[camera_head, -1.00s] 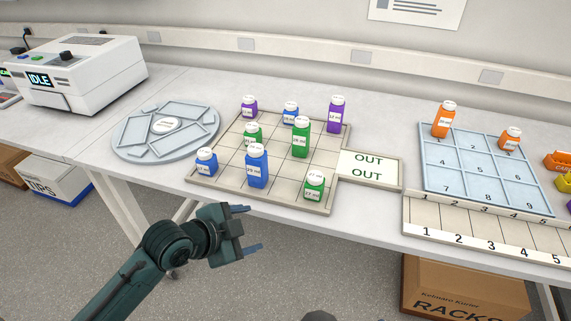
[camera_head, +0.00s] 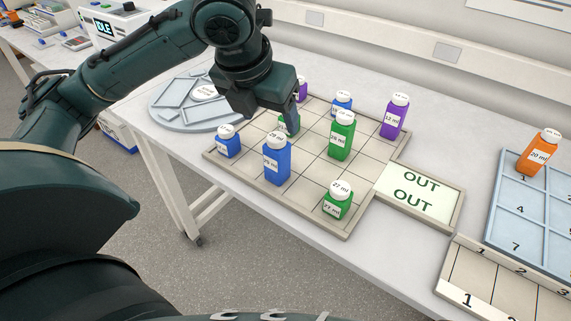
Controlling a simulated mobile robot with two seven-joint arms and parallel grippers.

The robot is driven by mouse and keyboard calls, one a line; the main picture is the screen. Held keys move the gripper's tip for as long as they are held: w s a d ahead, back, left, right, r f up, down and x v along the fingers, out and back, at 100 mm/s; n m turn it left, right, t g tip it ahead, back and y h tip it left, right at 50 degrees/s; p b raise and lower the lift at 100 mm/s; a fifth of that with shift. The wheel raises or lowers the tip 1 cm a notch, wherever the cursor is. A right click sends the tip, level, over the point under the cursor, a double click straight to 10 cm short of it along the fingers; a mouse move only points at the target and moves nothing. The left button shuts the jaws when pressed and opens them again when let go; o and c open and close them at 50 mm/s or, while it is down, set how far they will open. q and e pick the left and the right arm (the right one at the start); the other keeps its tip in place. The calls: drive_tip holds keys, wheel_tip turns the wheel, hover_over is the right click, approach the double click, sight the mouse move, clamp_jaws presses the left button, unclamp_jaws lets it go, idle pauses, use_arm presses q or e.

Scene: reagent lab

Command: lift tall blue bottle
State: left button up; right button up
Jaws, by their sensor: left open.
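The tall blue bottle (camera_head: 277,162) with a white cap stands upright on the front part of the beige gridded tray (camera_head: 300,205). My left gripper (camera_head: 272,116) is open, with its jaws pointing down, just above and behind the tall blue bottle in the picture. It does not hold the bottle. The gripper partly hides a small green bottle (camera_head: 291,125) and a purple bottle (camera_head: 303,90). My right gripper is out of view.
A short blue bottle (camera_head: 228,143) stands left of the tall one. A tall green bottle (camera_head: 341,138), a short green bottle (camera_head: 338,202), a small blue bottle (camera_head: 342,104) and a tall purple bottle (camera_head: 395,118) share the tray. The OUT pad (camera_head: 425,208) is empty.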

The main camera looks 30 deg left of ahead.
sight(276, 138)
use_arm(q)
drive_tip(key=b+x, duration=0.1)
drive_tip(key=x, duration=1)
drive_tip(key=shift+r, duration=0.1)
drive_tip(key=c, duration=1.1)
drive_tip(key=shift+c, duration=0.2)
